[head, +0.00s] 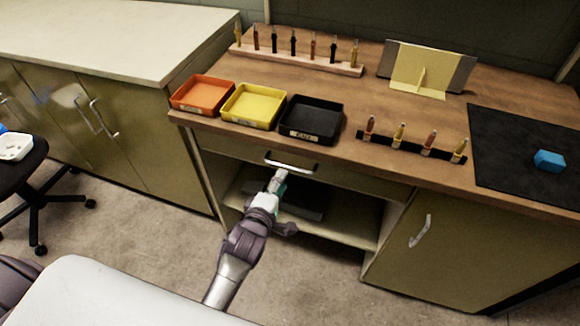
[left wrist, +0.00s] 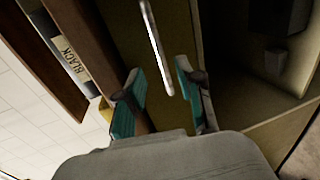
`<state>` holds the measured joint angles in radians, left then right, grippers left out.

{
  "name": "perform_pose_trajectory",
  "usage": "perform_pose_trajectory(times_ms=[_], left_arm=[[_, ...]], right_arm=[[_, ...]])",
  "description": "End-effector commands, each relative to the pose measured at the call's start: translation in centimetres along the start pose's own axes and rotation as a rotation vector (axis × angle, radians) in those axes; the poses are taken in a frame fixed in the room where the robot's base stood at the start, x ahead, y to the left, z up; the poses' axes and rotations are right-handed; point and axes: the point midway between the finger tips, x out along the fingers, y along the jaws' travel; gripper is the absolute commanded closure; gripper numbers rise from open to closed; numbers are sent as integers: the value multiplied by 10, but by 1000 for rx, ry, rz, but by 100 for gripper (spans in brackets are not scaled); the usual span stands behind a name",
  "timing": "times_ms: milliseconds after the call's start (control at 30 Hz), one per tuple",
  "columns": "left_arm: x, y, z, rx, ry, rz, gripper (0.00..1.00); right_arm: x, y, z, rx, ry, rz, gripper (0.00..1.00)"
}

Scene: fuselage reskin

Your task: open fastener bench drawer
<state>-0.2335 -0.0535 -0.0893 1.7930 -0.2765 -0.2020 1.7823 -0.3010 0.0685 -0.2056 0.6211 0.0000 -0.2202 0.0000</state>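The bench drawer (head: 336,178) is a wide olive front under the wooden bench top, and it looks shut. Its silver bar handle (head: 291,162) is on the left part of the front. In the left wrist view the handle (left wrist: 156,50) stands between and beyond the two teal-padded fingers. My left gripper (head: 279,178) is just below and in front of the handle in the head view. In the left wrist view my left gripper (left wrist: 160,92) is open, with fingers spread and nothing held. My right gripper is not seen in either view.
Orange (head: 202,95), yellow (head: 253,106) and black (head: 311,119) trays stand along the bench edge above the drawer. An open shelf (head: 345,229) lies below it. A cabinet door with a handle (head: 421,231) is at right. A black stool (head: 22,165) stands far left.

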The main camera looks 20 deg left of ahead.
Motion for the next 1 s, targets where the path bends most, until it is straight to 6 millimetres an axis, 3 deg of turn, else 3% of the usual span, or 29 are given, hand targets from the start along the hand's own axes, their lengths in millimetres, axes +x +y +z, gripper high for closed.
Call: perform_pose_trajectory(times_ms=[100, 333, 767, 867, 1000], left_arm=[[27, 0, 0, 2, -1, 1, 63], [62, -1, 0, 1, -1, -1, 63], [74, -1, 0, 1, -1, -2, 63], [74, -1, 0, 1, -1, -2, 75], [74, -1, 0, 1, -1, -2, 98]], right_arm=[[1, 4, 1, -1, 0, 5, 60], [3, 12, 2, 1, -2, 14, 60], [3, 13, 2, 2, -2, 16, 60], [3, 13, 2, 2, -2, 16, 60], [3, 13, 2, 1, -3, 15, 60]])
